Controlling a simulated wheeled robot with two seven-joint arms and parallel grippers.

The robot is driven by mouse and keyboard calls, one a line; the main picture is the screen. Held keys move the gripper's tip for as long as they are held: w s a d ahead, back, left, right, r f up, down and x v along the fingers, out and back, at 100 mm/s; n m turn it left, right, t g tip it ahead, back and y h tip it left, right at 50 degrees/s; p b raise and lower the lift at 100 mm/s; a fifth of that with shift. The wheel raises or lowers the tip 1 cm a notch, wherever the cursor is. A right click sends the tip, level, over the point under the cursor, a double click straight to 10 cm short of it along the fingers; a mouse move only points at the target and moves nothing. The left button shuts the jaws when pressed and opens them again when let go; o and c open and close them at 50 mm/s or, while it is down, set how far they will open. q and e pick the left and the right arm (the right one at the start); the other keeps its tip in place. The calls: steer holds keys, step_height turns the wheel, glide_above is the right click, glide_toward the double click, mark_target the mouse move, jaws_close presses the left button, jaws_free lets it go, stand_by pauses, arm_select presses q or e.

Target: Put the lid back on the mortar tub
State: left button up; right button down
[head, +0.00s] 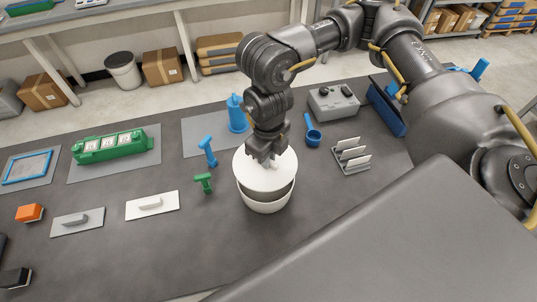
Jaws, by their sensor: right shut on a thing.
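The mortar tub (264,204) is a white round tub on the dark table, near the middle of the head view. The white round lid (254,178) is over its top, tilted, with a dark gap showing between lid and rim at the front right. My right gripper (272,161) is above the lid, pointing down, shut on the lid's handle, which the fingers mostly hide. I cannot tell whether the lid touches the rim at the back. My left gripper is not in view.
A blue scoop (313,135) and a grey rack with white plates (351,158) stand right of the tub. Green (204,182) and blue (208,150) tools stand close on the left. A white float (152,204) lies farther left. The table in front of the tub is clear.

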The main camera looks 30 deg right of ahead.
steer(key=shift+m, duration=0.7)
steer(key=shift+f+b, duration=2.6)
steer(key=shift+f, duration=0.6)
steer(key=shift+f, duration=0.15)
steer(key=c, duration=0.9)
jaws_free()
